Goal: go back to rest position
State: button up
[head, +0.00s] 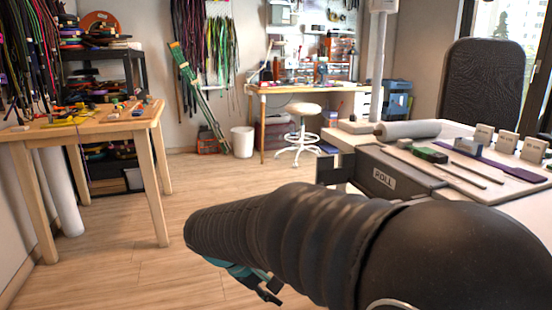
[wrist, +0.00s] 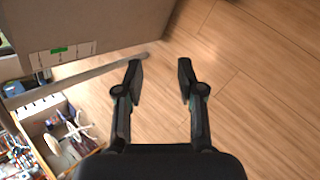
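My gripper (wrist: 160,70) is open in the wrist view, its two black fingers apart with only bare wooden floor between them. It holds nothing. In the head view my arm in its dark ribbed sleeve reaches across the lower middle, and part of my gripper (head: 268,292) shows below the sleeve, low over the floor. The fingertips are mostly hidden there by the arm.
A wooden table (head: 75,125) stands at the left. A stool (head: 300,110) and a white bin (head: 242,142) are farther back. Floor between is clear.

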jog(key=s+d+r+m+t+y+p, duration=0.3)
jog(key=s+d+r+m+y+p, duration=0.3)
jog(key=s+d+r, duration=0.5)
jog(key=s+d+m+p, duration=0.1)
jog(key=s+d+m, duration=0.1)
jog(key=s+d, duration=0.2)
jog(key=shift+s+m+y, duration=0.3)
jog(key=shift+s+y, duration=0.1)
jog(key=shift+s, duration=0.5)
jog(key=shift+o, duration=0.4)
jog(key=shift+d, duration=0.1)
